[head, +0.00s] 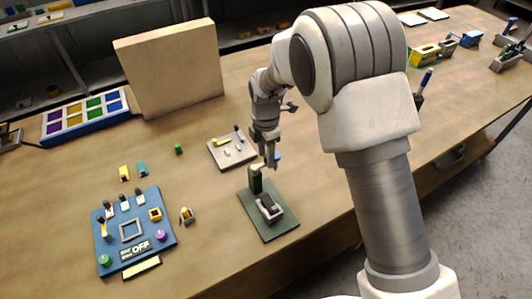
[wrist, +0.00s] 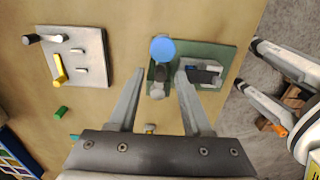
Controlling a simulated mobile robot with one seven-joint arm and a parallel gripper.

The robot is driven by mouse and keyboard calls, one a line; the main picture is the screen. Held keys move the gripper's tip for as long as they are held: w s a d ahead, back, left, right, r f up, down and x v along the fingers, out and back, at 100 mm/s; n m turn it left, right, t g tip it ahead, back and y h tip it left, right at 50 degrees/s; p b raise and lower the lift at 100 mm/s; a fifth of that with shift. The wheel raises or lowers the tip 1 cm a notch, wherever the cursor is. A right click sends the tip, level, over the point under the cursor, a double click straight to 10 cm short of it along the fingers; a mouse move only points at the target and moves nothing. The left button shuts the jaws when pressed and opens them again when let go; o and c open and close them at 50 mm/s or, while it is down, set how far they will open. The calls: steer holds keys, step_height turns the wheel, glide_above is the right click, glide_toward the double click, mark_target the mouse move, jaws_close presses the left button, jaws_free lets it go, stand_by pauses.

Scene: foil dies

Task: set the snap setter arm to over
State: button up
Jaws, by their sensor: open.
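The snap setter looks to be the device on the green base plate (head: 285,228), with a dark upright post (head: 255,182) and a grey-and-black block (head: 269,208). In the wrist view its green plate (wrist: 222,52) carries the block (wrist: 203,72) on the right and a round blue knob (wrist: 163,48), apparently the arm's end, on the left. My gripper (head: 270,164) is above the plate's far end, beside the blue knob (head: 277,156). In the wrist view my gripper (wrist: 162,70) is open, with its fingers either side of the dark post below the knob. Contact cannot be told.
A pale board (head: 217,157) with small pegs and a yellow handle lies behind the plate. A blue panel (head: 165,198) with switches is at the left. A tan upright board (head: 170,70) stands at the back.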

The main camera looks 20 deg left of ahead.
jaws_close()
stand_by(1.4)
